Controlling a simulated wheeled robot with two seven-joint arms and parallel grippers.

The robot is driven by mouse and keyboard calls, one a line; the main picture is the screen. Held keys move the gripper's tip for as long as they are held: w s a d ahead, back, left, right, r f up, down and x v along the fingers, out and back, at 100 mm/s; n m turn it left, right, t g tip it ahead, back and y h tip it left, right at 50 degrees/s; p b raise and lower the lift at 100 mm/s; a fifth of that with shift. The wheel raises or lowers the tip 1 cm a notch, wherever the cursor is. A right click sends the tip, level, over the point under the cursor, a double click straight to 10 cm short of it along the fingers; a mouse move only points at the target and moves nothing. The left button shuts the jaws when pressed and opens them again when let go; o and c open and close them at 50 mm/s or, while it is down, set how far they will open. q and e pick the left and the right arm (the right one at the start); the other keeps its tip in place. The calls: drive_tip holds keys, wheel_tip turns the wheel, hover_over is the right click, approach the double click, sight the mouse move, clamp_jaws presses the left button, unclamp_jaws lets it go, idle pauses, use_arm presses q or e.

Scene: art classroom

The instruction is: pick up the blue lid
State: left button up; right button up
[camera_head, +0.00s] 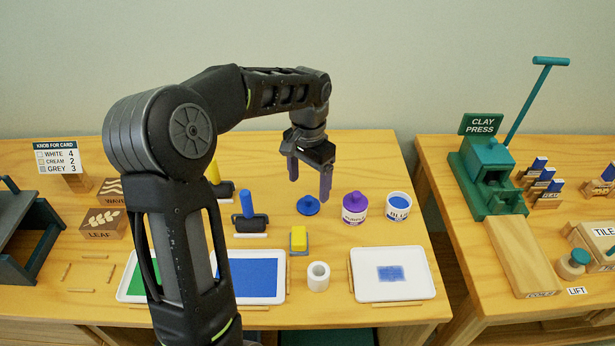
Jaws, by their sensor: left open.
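The blue lid (308,205) is a small round disc with a knob on top. It lies flat on the wooden table, left of the purple-lidded jar. My left gripper (309,186) is open and empty above and just behind the lid, with its fingers pointing down. It appears apart from the lid. The open blue paint jar (398,208) stands at the right with no lid on it. My right gripper is not in view.
A jar with a purple lid (355,207) stands close to the lid's right. A blue-handled roller (248,214), a yellow-topped block (299,238) and a white cup (318,276) are nearby. A white tray (425,291) lies in front. A gap separates the clay press table (447,190).

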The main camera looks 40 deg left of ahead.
sight(308, 198)
use_arm(q)
drive_tip(key=shift+w+a, duration=0.55)
drive_tip(key=shift+w, duration=0.2)
drive_tip(key=shift+s+d+r, duration=0.15)
drive_tip(key=shift+f, duration=1.4)
wheel_tip(308, 198, down, 5)
drive_tip(key=shift+f+p, duration=0.1)
drive_tip(key=shift+p, duration=0.45)
drive_tip(key=shift+c, duration=0.2)
drive_tip(key=c, duration=1.4)
